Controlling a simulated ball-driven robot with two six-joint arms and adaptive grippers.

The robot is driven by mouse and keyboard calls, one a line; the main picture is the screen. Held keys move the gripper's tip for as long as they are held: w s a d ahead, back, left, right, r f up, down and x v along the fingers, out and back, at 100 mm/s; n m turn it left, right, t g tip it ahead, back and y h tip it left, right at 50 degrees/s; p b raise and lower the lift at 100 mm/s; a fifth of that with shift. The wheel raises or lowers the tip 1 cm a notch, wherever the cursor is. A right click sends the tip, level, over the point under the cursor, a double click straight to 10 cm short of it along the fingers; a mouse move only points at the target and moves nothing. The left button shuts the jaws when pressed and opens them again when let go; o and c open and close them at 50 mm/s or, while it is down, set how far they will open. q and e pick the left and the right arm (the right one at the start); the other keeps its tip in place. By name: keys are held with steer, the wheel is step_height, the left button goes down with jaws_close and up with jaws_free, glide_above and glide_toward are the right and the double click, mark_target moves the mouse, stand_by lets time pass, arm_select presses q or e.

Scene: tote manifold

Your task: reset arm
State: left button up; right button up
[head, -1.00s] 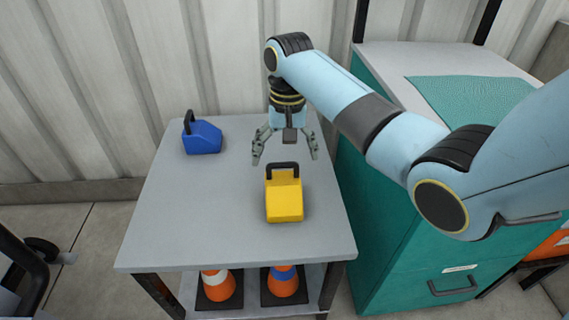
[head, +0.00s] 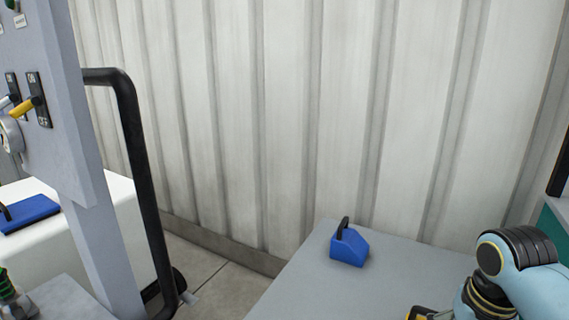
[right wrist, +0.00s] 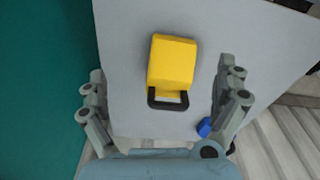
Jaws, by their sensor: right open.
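My right arm shows at the lower right of the head view, but its fingers are out of that frame. In the right wrist view my right gripper (right wrist: 166,100) is open and empty. Its fingers stand apart on either side of a yellow block with a black handle (right wrist: 173,64), which lies on the grey table (right wrist: 125,40). I cannot tell the height of the fingers above it. A blue block with a black handle (head: 349,246) stands on the table (head: 310,272) in the head view. My left gripper is not in view.
At the left of the head view stands a grey panel (head: 60,120) with switches and a black rail (head: 135,150). A white surface (head: 110,225) there holds a blue flat object (head: 30,214). A teal cabinet side (right wrist: 45,80) borders the table in the right wrist view.

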steer(key=s+a+r+n+t, duration=0.15)
steer(key=s+r, duration=0.25)
steer(key=s, duration=0.5)
steer(key=s+a+r+n+t, duration=0.1)
steer(key=s+r+n, duration=0.2)
steer(key=s, duration=0.7)
step_height(320, 180, down, 26)
steer(key=s+d+g, duration=0.2)
steer(key=d, duration=0.1)
steer(key=s+f, duration=1.5)
steer(key=s, duration=0.3)
steer(key=shift+s+d+f+g+h, duration=0.15)
steer(key=shift+s+d+g+h, duration=0.15)
steer(key=shift+g, duration=0.15)
